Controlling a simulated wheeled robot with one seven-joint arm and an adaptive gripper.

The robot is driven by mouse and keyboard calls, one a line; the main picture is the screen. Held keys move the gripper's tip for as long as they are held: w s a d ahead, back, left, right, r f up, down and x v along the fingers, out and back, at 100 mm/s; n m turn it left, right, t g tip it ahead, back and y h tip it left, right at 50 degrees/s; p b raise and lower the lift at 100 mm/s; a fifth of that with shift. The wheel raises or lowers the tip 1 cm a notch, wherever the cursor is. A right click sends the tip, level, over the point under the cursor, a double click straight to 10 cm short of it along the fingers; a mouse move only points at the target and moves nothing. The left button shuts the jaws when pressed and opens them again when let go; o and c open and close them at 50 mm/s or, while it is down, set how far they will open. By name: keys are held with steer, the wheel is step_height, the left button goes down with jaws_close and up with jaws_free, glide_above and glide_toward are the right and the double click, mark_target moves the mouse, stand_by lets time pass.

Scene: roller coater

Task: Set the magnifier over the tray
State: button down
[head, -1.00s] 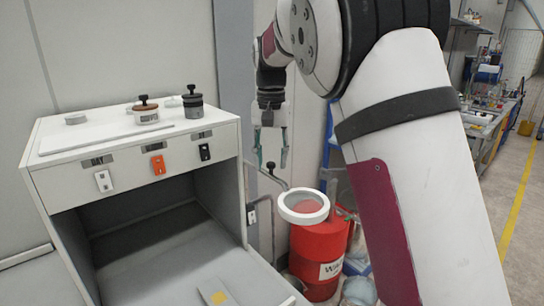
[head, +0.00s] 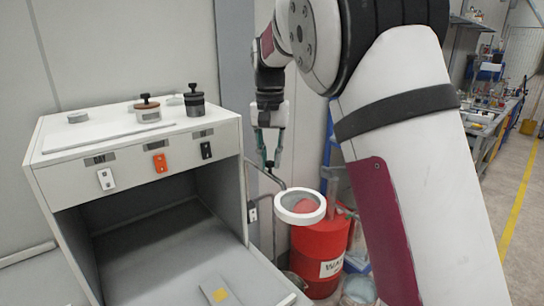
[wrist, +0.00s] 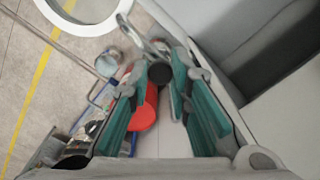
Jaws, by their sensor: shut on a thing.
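The magnifier is a white ring with a clear lens (head: 299,217) on a thin grey jointed arm (head: 279,180), standing right of the white cabinet. Its ring also shows at the upper left of the wrist view (wrist: 62,18). My gripper (head: 268,165) is at the upper part of that arm, behind the ring. In the wrist view its green-padded fingers (wrist: 160,78) close around a dark knob (wrist: 160,72) at the magnifier arm's joint. A grey plate with a yellow patch (head: 207,285) lies on the cabinet's lower bed; I cannot tell whether it is the tray.
The white cabinet (head: 60,165) has switches on its front and black-knobbed jars (head: 195,103) on top. A red drum (head: 318,262) stands below the magnifier ring. The cabinet's open bay and bed are mostly clear. A cluttered bench (head: 490,120) is far right.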

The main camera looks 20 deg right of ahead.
steer(key=a+m, duration=0.8)
steer(key=a, duration=0.1)
steer(key=shift+w+m+p, duration=0.2)
steer(key=shift+m+p, duration=0.1)
steer(key=shift+r, duration=0.1)
stand_by(0.4)
steer(key=c, duration=1.5)
jaws_free()
steer(key=shift+o, duration=0.2)
step_height(320, 180, up, 12)
